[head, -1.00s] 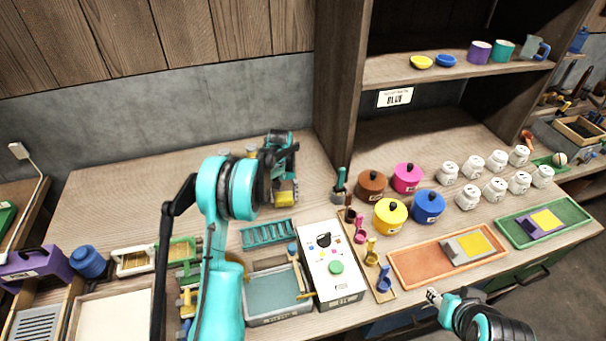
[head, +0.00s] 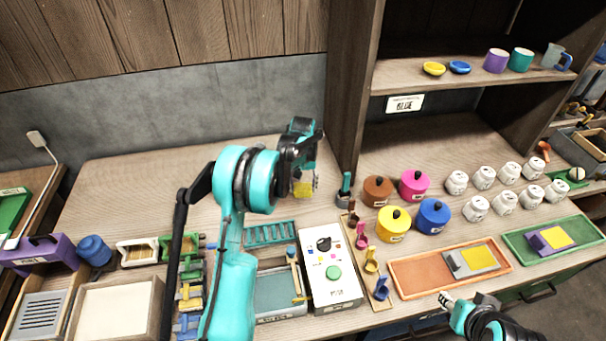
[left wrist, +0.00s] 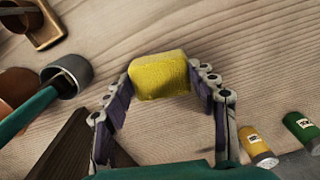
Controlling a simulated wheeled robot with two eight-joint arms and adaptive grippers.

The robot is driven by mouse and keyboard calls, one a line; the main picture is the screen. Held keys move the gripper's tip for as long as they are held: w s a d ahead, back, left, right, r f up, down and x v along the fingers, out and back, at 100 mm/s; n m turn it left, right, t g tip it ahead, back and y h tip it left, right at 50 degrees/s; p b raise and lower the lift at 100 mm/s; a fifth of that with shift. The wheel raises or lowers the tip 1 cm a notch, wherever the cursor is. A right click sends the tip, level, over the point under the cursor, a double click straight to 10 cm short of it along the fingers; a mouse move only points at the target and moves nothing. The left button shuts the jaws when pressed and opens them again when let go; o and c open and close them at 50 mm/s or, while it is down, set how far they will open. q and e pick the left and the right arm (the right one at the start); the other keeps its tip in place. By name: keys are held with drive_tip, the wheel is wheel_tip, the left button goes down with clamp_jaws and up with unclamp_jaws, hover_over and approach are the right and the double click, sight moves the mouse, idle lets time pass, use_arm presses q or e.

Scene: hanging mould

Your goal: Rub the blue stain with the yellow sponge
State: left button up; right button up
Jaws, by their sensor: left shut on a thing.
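My left gripper (head: 305,186) is shut on the yellow sponge (head: 301,188), above the back part of the wooden counter, left of the shelf post. The left wrist view shows the sponge (left wrist: 160,76) between the two fingertips, with bare wood grain behind it. I cannot make out a blue stain in either view; my left arm and the sponge cover part of the counter. My right gripper (head: 446,299) is at the front edge, below the orange tray; its fingers are too small to read.
A grey cup with a teal-handled tool (head: 344,190) stands right of the sponge. Yellow (head: 394,224) and blue (head: 432,217) pots stand further right. A white box with a green button (head: 331,270) is in front. The back left counter is clear.

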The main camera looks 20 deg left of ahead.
use_arm(q)
drive_tip(key=shift+r, duration=0.55)
drive_tip(key=shift+r+p, duration=0.95)
drive_tip(key=shift+r, duration=0.4)
